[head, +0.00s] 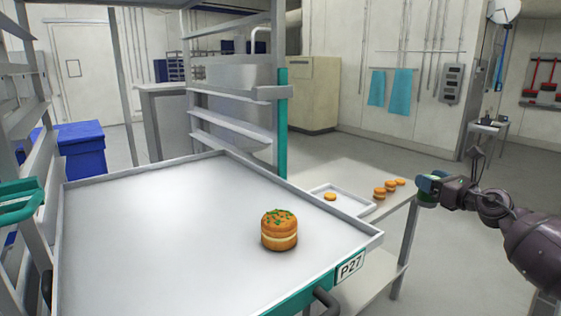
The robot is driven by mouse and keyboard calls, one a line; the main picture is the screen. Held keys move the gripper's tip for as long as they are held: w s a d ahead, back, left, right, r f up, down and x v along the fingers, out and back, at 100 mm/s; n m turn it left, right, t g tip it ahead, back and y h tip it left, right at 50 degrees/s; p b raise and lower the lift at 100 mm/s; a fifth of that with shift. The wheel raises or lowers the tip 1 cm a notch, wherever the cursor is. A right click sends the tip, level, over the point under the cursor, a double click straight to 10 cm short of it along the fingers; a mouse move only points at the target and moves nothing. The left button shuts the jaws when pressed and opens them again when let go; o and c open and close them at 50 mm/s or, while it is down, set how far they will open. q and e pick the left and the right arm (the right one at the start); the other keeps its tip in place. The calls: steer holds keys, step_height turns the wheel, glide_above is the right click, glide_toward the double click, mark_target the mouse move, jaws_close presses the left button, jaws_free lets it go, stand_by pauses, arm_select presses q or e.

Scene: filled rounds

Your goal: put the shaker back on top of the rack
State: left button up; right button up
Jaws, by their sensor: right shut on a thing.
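The rack's top (150,215) is a wide, pale metal tray with a raised rim, close in front of me. A filled round (279,233) with green bits on top stands on it, right of the middle. My right gripper (430,188) is at the right, beyond the tray's right edge and out over the floor side. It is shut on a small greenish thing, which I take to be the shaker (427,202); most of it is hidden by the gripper. My left gripper is not in view.
A lower table (345,175) beyond the rack bears a small tray (350,202) with one round and several more rounds (385,191) beside it. A "P27" label (350,267) is on the rack's front edge. Much of the rack's top is bare. A blue bin (80,150) stands at left.

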steer(key=shift+w+d+r+h, duration=0.1)
steer(key=shift+d+r+h, duration=0.15)
steer(key=shift+d+h, duration=0.05)
steer(key=shift+d+m, duration=0.25)
steer(key=shift+m, duration=0.05)
steer(key=shift+d+r+t+h, duration=0.1)
steer(key=shift+d+t+h, duration=0.05)
steer(key=shift+t+h, duration=0.15)
steer(key=shift+w+r, duration=0.1)
steer(key=shift+m+h, duration=0.3)
steer(key=shift+w+d+r+m+h, duration=0.1)
steer(key=shift+d+m+h, duration=0.2)
steer(key=shift+d+h, duration=0.25)
steer(key=shift+d, duration=0.15)
